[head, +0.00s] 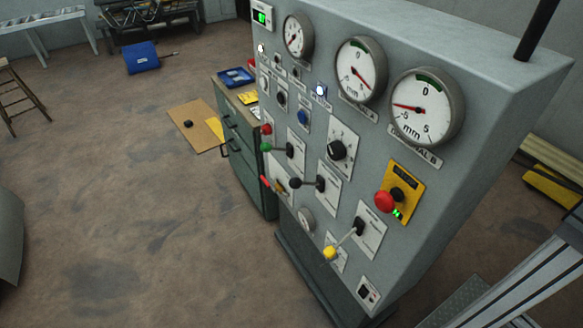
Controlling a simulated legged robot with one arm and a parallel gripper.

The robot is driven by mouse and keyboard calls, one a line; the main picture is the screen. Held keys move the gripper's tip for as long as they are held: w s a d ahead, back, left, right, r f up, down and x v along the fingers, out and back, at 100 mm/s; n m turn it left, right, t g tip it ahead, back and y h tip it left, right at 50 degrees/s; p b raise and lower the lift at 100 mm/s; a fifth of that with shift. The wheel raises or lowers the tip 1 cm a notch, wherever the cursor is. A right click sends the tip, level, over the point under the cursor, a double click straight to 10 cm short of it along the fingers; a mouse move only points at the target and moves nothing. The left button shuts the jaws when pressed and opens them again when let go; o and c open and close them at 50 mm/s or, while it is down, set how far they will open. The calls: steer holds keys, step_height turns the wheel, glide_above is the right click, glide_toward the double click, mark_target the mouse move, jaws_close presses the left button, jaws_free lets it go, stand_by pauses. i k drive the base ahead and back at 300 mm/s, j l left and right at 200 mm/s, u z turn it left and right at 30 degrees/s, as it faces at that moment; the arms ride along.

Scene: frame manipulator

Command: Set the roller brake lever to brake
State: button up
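A grey control panel (262,100) stands right of centre, seen at a slant. Several levers stick out of its face. One has a green knob (266,147), one a black knob (295,184), and one a yellow knob (330,253) at the lower right. A red-tipped handle (265,182) is at the left. All of these point to the left, the yellow one also downward. The plate lettering is too small to read, so I cannot tell which is the roller brake lever or its set position. My gripper is not in view.
A red mushroom button (384,202) sits on a yellow plate. Dials (427,107) line the panel's top. A green drawer cabinet (240,160) stands behind the panel's left side. A metal frame rail (520,285) crosses the lower right. The floor (130,220) left of the panel is mostly clear.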

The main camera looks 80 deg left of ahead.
mark_target(295, 183)
steer(key=k+l+u, duration=0.15)
steer(key=u, duration=2.6)
steer(key=i+u, duration=0.3)
steer(key=i, duration=0.45)
